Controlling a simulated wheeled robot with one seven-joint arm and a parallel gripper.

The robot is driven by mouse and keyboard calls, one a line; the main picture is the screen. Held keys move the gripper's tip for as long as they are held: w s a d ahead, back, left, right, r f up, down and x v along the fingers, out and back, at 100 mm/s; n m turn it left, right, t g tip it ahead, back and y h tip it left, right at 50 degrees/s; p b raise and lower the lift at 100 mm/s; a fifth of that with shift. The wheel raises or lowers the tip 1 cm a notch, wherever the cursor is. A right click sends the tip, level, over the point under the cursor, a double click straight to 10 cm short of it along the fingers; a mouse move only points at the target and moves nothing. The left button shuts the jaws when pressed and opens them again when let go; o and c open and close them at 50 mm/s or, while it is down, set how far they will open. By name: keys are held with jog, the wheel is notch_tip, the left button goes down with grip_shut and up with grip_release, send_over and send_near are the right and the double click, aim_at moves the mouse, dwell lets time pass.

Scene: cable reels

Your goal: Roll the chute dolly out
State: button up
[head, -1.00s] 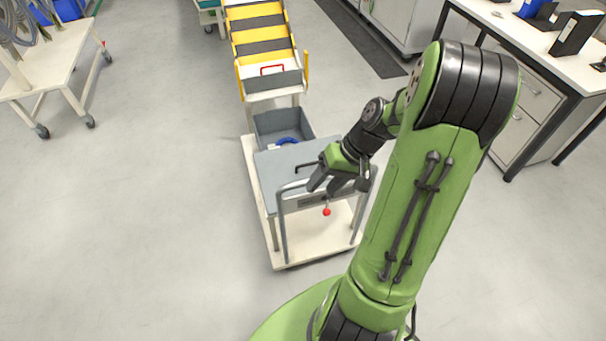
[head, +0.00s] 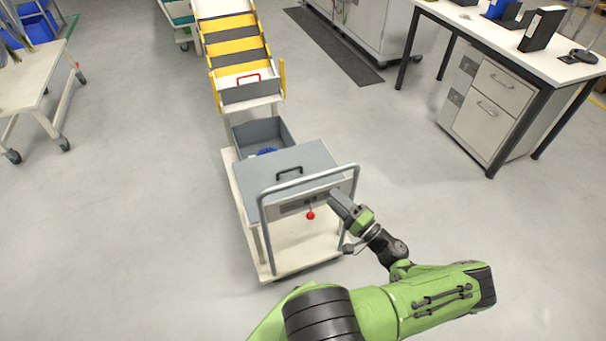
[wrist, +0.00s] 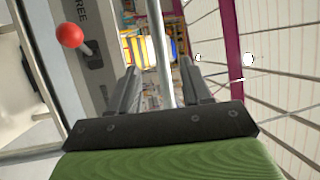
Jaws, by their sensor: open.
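The chute dolly (head: 262,262) is a pale wheeled platform with a grey top, a grey tube push handle (head: 262,222) and a front panel. A red-knobbed lever (head: 310,215) hangs on the panel; its knob also shows in the wrist view (wrist: 70,35), beside a label partly reading "REE". My gripper (head: 337,198) is at the handle's right upright, near the panel. In the wrist view my gripper (wrist: 160,80) is open, with the grey handle tube (wrist: 158,50) running between the fingers as seen. I cannot tell whether they touch it.
A grey bin (head: 285,130) with a blue coil sits on the dolly, below the yellow-and-black striped chute (head: 235,45). A white bench (head: 540,60) with drawers stands at right, a pale cart (head: 35,85) at left. The floor left of the dolly is open.

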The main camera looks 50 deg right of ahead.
jog(key=x, duration=1.2)
jog(key=shift+w+b, duration=0.25)
jog(key=shift+b, duration=0.2)
jog(key=shift+f, duration=0.1)
grip_shut()
